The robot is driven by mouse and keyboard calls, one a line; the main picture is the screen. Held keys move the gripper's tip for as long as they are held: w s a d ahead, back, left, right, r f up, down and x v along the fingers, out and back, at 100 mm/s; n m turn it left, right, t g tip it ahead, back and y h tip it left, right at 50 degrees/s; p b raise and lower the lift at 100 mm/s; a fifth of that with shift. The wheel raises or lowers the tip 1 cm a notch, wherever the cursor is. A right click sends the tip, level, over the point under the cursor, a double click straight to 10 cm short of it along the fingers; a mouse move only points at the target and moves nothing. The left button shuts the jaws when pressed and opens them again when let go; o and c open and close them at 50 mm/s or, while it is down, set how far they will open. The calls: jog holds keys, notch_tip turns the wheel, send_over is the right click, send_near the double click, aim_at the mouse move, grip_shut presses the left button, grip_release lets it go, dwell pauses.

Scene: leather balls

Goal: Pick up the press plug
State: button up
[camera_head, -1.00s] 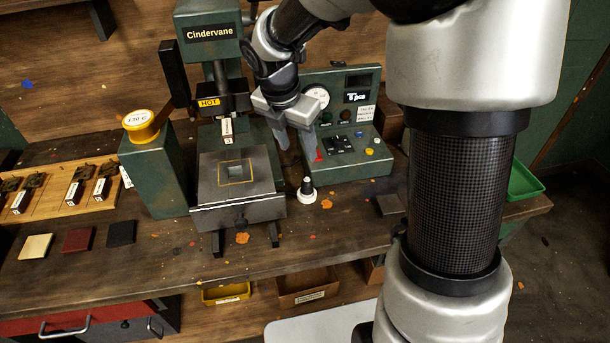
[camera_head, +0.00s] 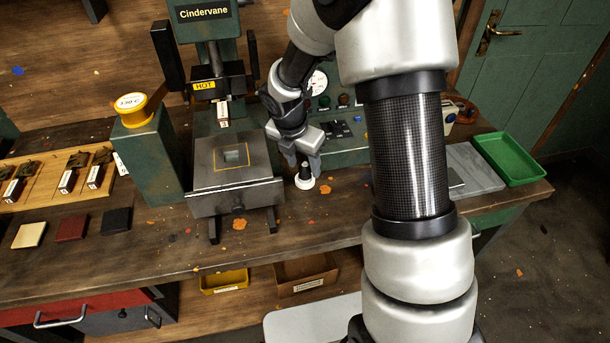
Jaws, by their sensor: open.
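The press plug (camera_head: 304,183) appears to be the small piece with a white round base and a black top, standing upright on the workbench just right of the press. My gripper (camera_head: 303,166) is open and points down right over it, with the fingers about the black top. I cannot tell whether the fingers touch the plug. The top of the plug is partly hidden between the fingers. The green press (camera_head: 235,190) marked Cindervane stands to the left, with its grey plate close to the plug.
The control box (camera_head: 345,150) stands behind my gripper. A green tray (camera_head: 507,158) and a grey slab (camera_head: 470,168) lie at the right end. Leather squares (camera_head: 71,227) and a wooden rack (camera_head: 40,190) with stamps lie at the left. The bench (camera_head: 290,230) front is mostly clear.

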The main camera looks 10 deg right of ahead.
aim_at(304, 166)
jog(key=shift+w+d+f, duration=0.1)
jog(key=shift+w+f, duration=0.1)
jog(key=shift+f, duration=0.45)
jog(key=c, duration=1.1)
jog(key=shift+o, duration=0.2)
notch_tip(304, 166, up, 10)
jog(key=shift+f+p, duration=0.2)
jog(key=shift+p, duration=0.5)
